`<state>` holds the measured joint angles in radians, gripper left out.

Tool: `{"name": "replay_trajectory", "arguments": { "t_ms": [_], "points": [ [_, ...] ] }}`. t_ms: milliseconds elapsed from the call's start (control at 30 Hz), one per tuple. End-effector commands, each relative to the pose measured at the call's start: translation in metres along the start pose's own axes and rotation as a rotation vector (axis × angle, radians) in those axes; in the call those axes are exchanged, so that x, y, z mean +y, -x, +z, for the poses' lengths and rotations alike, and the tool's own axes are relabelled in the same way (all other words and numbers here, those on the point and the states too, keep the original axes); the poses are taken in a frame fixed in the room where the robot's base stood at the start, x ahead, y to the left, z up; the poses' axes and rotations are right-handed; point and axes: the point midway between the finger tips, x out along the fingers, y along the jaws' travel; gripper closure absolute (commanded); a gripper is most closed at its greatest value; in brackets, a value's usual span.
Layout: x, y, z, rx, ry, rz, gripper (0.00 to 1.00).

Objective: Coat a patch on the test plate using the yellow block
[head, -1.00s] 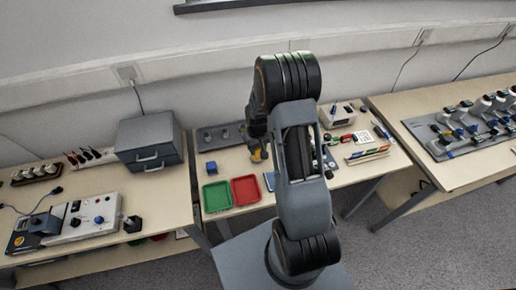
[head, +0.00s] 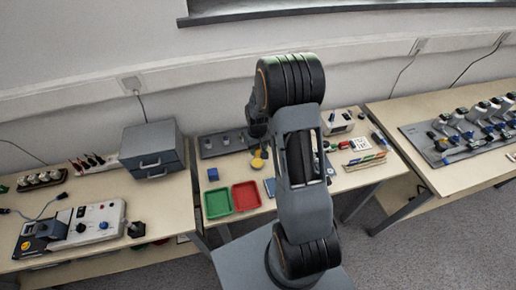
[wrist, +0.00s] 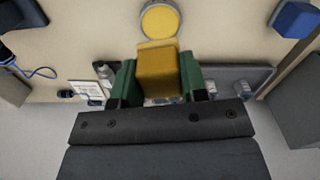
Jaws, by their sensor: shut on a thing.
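The yellow block (wrist: 158,75) is between the green fingers of my gripper (wrist: 157,66), which is shut on it, in the wrist view. Just beyond the block is a round dish with a yellow face (wrist: 160,20); whether block and dish touch I cannot tell. In the head view the dish (head: 257,163) is on the middle table, just left of my arm, and my gripper is largely hidden by the arm. I cannot tell for sure which item is the test plate; a small blue-grey plate (head: 270,187) is partly hidden behind my arm.
A blue block (head: 212,174), a green tray (head: 217,214) and a red tray (head: 246,207) are left of my arm. A grey plate with several round pieces (head: 208,152) is at the back. A grey drawer box (head: 150,145) is on the left table.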

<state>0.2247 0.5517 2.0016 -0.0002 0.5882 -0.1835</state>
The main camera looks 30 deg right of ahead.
Motion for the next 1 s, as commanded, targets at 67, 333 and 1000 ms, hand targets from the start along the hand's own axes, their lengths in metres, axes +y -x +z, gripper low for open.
{"name": "replay_trajectory", "arguments": {
  "t_ms": [67,333,1000],
  "points": [
    [0.0,0.0,0.0,0.0,-0.001,0.0,0.79],
    [-0.026,-0.018,0.003,0.031,-0.075,0.003,0.79],
    [-0.093,-0.04,0.019,0.0,0.045,0.0,0.79]
  ]
}}
